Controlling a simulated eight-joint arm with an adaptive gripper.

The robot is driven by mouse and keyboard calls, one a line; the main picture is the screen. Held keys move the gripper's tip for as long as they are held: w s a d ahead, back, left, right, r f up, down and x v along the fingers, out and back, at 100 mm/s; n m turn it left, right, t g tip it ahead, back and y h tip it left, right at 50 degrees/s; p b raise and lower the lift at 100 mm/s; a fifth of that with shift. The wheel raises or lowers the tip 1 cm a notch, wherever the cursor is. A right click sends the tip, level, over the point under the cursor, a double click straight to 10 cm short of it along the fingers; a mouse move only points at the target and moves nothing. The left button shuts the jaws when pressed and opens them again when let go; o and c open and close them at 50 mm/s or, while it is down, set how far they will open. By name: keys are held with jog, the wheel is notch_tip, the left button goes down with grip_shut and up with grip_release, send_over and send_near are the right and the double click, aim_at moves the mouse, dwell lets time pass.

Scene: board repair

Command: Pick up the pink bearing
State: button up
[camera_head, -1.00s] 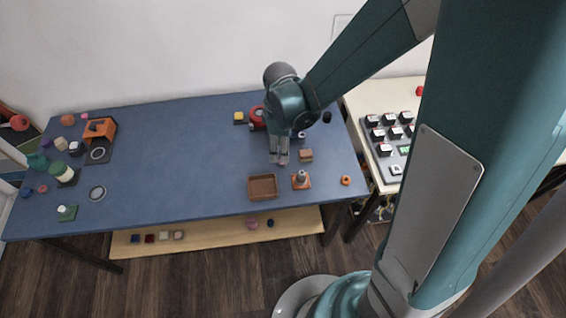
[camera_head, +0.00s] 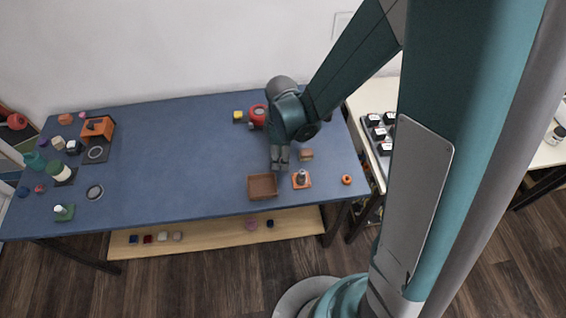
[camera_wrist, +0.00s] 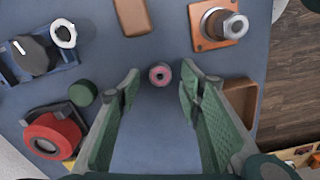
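The pink bearing (camera_wrist: 160,75) is a small ring with a pink face and a dark centre, lying on the blue table. In the wrist view it shows between the tips of my gripper (camera_wrist: 160,84), with a gap on either side. My gripper is open, its green-padded fingers apart and holding nothing. In the head view my gripper (camera_head: 279,160) points down over the right part of the table, and I cannot make out the bearing there.
A brown open tray (camera_head: 262,186), an orange plate with a metal bolt (camera_head: 301,178) and a brown block (camera_head: 306,154) stand close to my gripper. A red round part (camera_wrist: 52,133) and a green cylinder (camera_wrist: 83,93) lie at the left in the wrist view. The table's middle is clear.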

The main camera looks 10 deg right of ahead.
jog(key=shift+f, duration=0.35)
dwell(0.3)
jog(key=c, duration=1)
jog(key=shift+r, duration=0.1)
notch_tip(320, 180, up, 10)
jog(key=p, duration=0.2)
jog(key=shift+p, duration=0.3)
